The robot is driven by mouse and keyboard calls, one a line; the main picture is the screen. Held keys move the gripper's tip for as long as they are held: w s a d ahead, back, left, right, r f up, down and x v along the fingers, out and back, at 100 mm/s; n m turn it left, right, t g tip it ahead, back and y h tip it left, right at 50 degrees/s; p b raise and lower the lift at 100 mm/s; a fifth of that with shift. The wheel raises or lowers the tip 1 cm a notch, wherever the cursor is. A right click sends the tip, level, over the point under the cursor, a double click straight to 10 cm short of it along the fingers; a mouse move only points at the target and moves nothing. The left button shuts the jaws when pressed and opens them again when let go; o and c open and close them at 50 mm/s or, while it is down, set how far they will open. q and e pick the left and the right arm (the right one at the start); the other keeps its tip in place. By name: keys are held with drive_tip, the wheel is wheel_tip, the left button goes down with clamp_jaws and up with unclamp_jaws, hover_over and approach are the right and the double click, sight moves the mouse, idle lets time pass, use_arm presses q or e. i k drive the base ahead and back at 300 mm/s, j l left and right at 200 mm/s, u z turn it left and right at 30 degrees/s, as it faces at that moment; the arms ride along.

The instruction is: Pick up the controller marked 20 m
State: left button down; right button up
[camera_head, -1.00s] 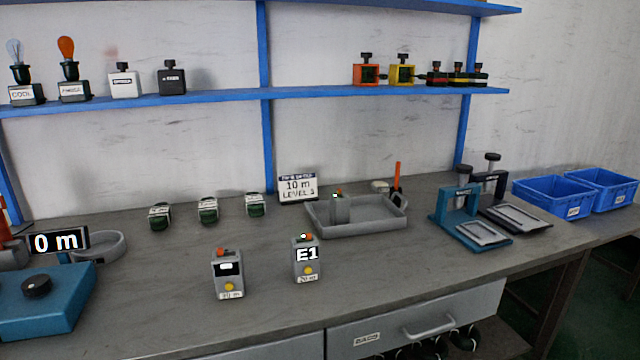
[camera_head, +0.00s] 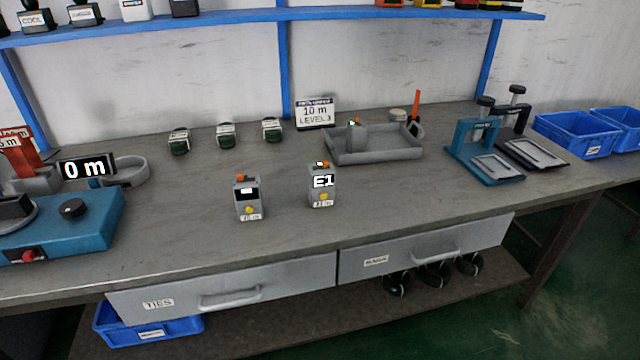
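A similar grey unit (camera_head: 356,137) with a green light stands in the grey tray (camera_head: 375,156). Neither of my grippers is in view.
A sign (camera_head: 314,113) reads 10 m LEVEL 3. Several dark green and white items stand behind the controllers. A blue machine (camera_head: 70,220) with a 0 m display is at left, two presses (camera_head: 485,150) at right. The bench front (camera_head: 400,205) is clear.

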sight(321, 179)
drive_tip(key=i+l, duration=0.35)
drive_tip(key=l, duration=0.3)
drive_tip(key=i+l, duration=0.2)
drive_tip(key=i+l+u, duration=0.15)
drive_tip(key=l, duration=0.15)
drive_tip(key=i+l+u, duration=0.1)
drive_tip(key=l, duration=0.2)
drive_tip(key=i+l+u, duration=0.15)
drive_tip(key=l, duration=0.15)
drive_tip(key=k, duration=0.05)
